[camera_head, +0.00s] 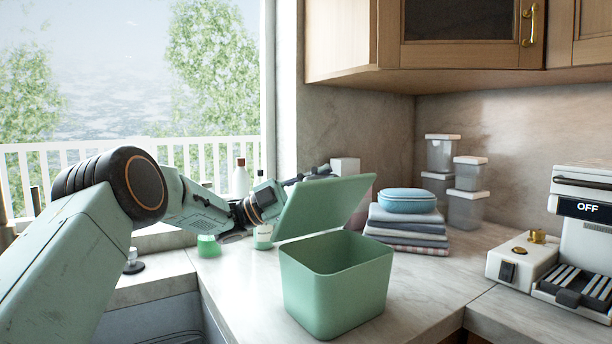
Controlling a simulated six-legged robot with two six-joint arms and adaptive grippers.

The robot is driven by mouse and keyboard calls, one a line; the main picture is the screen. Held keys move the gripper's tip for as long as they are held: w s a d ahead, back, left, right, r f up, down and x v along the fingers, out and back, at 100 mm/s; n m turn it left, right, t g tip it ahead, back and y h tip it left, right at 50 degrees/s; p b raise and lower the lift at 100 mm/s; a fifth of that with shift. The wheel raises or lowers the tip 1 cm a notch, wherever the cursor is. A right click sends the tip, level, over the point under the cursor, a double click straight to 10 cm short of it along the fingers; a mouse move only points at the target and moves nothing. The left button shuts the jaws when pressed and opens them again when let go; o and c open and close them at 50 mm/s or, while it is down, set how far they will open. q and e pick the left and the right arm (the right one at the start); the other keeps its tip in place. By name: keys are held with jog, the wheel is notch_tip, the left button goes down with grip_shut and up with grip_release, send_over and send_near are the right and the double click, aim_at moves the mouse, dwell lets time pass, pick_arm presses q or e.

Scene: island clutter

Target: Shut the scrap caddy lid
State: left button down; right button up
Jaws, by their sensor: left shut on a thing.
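The scrap caddy (335,294) is a green open-topped bin on the corner counter, in the middle of the head view. Its green lid (322,207) stands up and leans back to the right over the caddy's far side, so the caddy is open. My left gripper (318,174) comes in from the left behind the lid. It is shut at the lid's upper edge, its fingers partly hidden by the lid. My right gripper is not in view.
Folded cloths (405,228) with a blue container (407,200) on top stand behind the caddy. Clear tubs (466,208) stand by the wall. A coffee machine (586,230) is at right. Bottles stand near the window. The counter (420,283) right of the caddy is clear.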

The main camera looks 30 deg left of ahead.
aim_at(286, 216)
pick_arm(q)
jog(key=s+d+f+m+g+y+b, duration=0.2)
jog(key=s+d+f+m+g+y, duration=0.1)
jog(key=d+f+m, duration=0.5)
jog(key=shift+s+m+g+y, duration=0.35)
jog(key=shift+m+g+y, duration=0.25)
jog(key=shift+g+y, duration=0.5)
jog(key=c, duration=1.7)
grip_release()
jog(key=shift+w, duration=0.1)
jog(key=shift+o, duration=0.2)
jog(key=v, duration=1.2)
jog(key=shift+s+r, duration=0.1)
jog(key=shift+s, duration=0.1)
